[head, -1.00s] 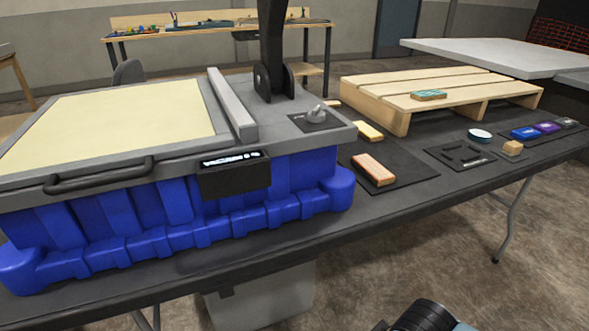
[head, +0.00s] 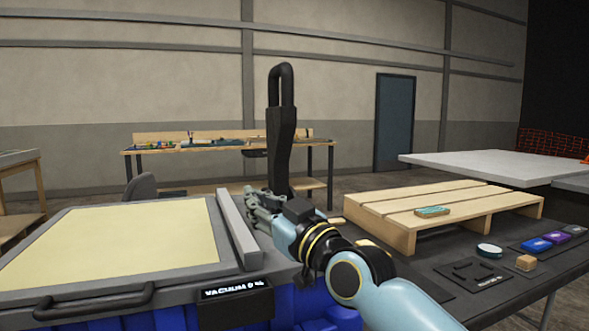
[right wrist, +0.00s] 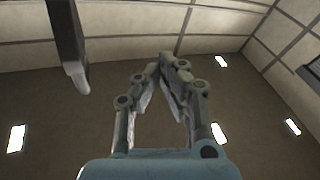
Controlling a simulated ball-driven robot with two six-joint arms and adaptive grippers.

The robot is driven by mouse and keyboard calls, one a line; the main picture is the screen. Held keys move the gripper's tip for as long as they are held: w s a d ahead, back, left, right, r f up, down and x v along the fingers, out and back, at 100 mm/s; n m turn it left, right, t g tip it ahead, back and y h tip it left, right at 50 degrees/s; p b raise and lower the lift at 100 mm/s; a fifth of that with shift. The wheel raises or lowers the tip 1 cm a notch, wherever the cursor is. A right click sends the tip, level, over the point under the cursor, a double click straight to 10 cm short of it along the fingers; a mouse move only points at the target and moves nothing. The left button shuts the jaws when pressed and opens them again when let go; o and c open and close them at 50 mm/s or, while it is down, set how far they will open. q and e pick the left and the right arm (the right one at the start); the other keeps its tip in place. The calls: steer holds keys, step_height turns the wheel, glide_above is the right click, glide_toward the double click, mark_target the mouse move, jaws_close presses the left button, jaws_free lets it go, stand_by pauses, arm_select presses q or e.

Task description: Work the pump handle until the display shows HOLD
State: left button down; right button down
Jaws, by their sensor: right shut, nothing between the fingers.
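The pump handle (head: 282,130) is a tall black lever with a loop grip at its top. It stands upright at the back right of the grey console. In the right wrist view a dark bar (right wrist: 68,45) at the upper left looks like the handle. The display (head: 235,291) on the console's front edge reads VACUUM with small characters after it that I cannot read for certain. My right gripper (head: 258,212) is shut and empty, in front of the handle's lower part and below its loop. It also shows in the right wrist view (right wrist: 160,68), apart from the bar. My left gripper is not in view.
The console has a cream panel (head: 115,243), a grey bar (head: 238,228) and a black front handle (head: 96,301). A wooden pallet (head: 430,210) stands to the right. Small blocks and a round dish (head: 489,251) lie on the right side of the table.

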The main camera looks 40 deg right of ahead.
steer(key=w+d+r+m+t+h, duration=0.1)
steer(key=d+r+m+t+h, duration=0.4)
steer(key=d+r+m+h, duration=0.4)
step_height(320, 180, up, 6)
steer(key=d+h, duration=0.1)
steer(key=h, duration=0.3)
steer(key=shift+d+f+h, duration=0.15)
steer(key=shift+d+h, duration=0.25)
steer(key=shift+w, duration=0.2)
steer(key=w+f+x, duration=0.1)
steer(key=x, duration=1.1)
steer(key=shift+w+d, duration=0.4)
steer(key=shift+w, duration=0.2)
